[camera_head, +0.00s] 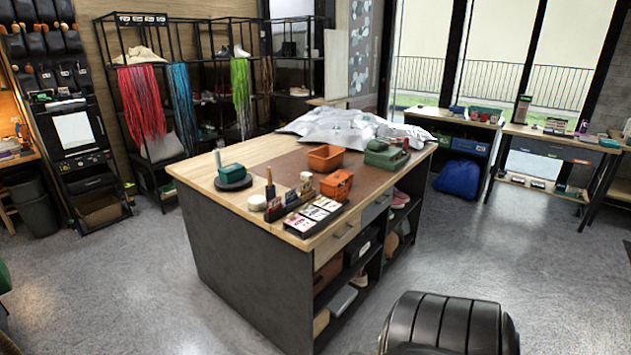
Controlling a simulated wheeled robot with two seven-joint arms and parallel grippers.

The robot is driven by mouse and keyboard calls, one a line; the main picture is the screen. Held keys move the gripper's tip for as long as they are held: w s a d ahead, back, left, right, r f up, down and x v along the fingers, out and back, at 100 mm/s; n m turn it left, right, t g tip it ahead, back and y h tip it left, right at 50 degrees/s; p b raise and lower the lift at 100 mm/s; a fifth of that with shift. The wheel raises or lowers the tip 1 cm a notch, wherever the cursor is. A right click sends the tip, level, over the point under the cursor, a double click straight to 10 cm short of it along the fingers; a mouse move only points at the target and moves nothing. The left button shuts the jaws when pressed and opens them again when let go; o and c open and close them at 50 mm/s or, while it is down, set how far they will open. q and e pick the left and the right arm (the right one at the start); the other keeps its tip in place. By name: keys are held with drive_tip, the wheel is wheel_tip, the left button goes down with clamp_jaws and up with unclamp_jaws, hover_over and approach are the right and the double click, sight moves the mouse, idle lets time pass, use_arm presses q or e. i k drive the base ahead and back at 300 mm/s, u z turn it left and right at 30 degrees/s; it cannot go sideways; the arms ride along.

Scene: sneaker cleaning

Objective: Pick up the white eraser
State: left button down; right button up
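I cannot clearly make out a white eraser. A small whitish round item (257,202) lies on the near left part of the wooden worktable (215,170); it is too small to tell what it is. A dark tray with white cards or blocks (314,214) lies near the table's front corner. Neither of my grippers is in view.
Orange bins (325,158), a green box on a round black base (232,177), a dark holder with a brush (270,188) and a green case (386,153) stand on the table. A black ribbed seat (450,322) is in front; grey floor (150,270) is open at left.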

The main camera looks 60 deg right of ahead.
sight(305, 176)
drive_tip(key=z, duration=1.15)
